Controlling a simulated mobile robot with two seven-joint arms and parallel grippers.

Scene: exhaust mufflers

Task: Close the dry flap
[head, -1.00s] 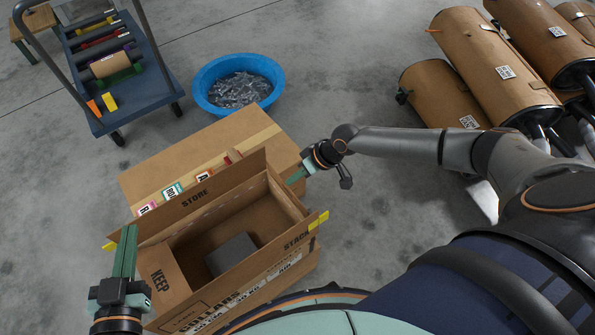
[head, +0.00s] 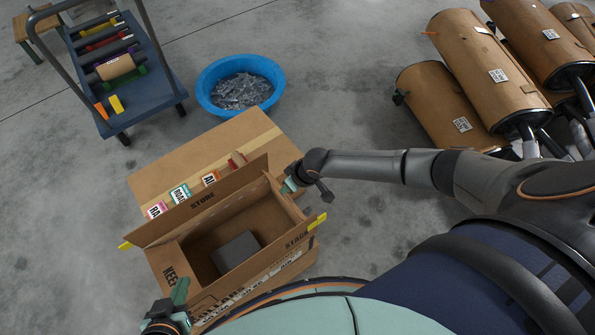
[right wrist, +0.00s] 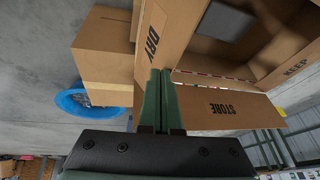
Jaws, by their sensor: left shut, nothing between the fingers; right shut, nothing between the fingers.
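The open cardboard box (head: 270,275) stands on the floor with a dark grey block (head: 236,252) inside. The dry flap (right wrist: 152,38) shows its printed face in the right wrist view, at the box's right end in the head view. My right gripper (head: 288,186) is shut and empty at that end. In the right wrist view its fingertips (right wrist: 159,72) overlap the flap's edge; I cannot tell whether they touch. The STORE flap (head: 200,205) stands up along the far side. The KEEP flap (head: 170,275) is at the left end. My left gripper (head: 180,290) is shut and empty beside the box's near-left corner.
A closed carton (head: 205,155) with coloured labels stands right behind the box. A blue tub (head: 238,85) of metal parts and a blue trolley (head: 140,100) stand farther back. Large brown cylinders (head: 460,95) lie at the upper right. Floor right of the box is clear.

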